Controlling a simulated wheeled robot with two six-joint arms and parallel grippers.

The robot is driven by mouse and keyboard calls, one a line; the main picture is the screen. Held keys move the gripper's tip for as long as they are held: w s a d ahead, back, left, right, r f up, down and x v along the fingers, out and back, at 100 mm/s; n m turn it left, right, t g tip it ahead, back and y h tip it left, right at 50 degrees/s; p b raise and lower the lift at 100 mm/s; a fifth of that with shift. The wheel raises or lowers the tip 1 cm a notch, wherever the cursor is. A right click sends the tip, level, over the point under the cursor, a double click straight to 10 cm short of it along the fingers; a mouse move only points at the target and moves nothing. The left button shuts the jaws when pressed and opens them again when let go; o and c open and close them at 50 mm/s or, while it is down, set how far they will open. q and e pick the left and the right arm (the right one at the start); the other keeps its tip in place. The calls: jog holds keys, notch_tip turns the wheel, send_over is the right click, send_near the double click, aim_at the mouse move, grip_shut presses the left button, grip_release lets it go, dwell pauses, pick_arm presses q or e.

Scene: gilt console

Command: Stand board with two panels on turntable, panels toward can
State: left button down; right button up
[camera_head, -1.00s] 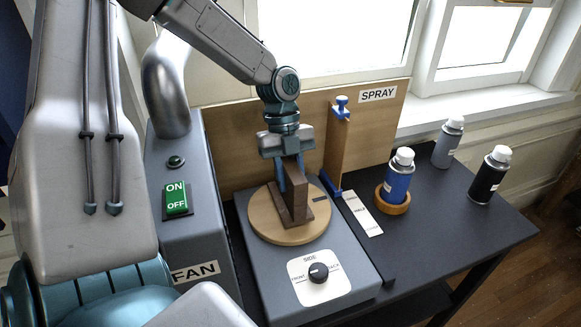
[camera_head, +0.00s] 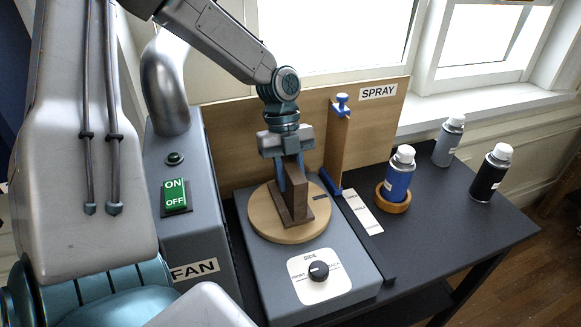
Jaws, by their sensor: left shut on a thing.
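The brown board (camera_head: 297,193) stands upright on the round wooden turntable (camera_head: 267,226), on a foot that rests on the disc. I cannot make out its two panels. My left gripper (camera_head: 288,176) comes down from above and is shut on the board's upper part. The blue can (camera_head: 398,177) with a white cap stands in a wooden ring holder (camera_head: 396,203) to the right of the turntable. My right gripper is not in view.
A grey fan box with a green ON/OFF switch (camera_head: 175,195) stands left. A wooden post with blue clamps (camera_head: 337,145) stands behind right. A grey can (camera_head: 448,141) and a black can (camera_head: 491,173) stand right. A knob (camera_head: 318,271) labelled SIDE sits in front.

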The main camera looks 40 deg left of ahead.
pick_arm(q)
jog(key=shift+f, duration=0.2)
dwell(0.3)
dwell(0.4)
jog(key=c, duration=1)
grip_release()
jog(key=shift+c, duration=0.2)
jog(key=b+v, duration=0.1)
jog(key=v, duration=1)
jog(key=shift+b, duration=0.3)
jog(key=shift+f, duration=0.1)
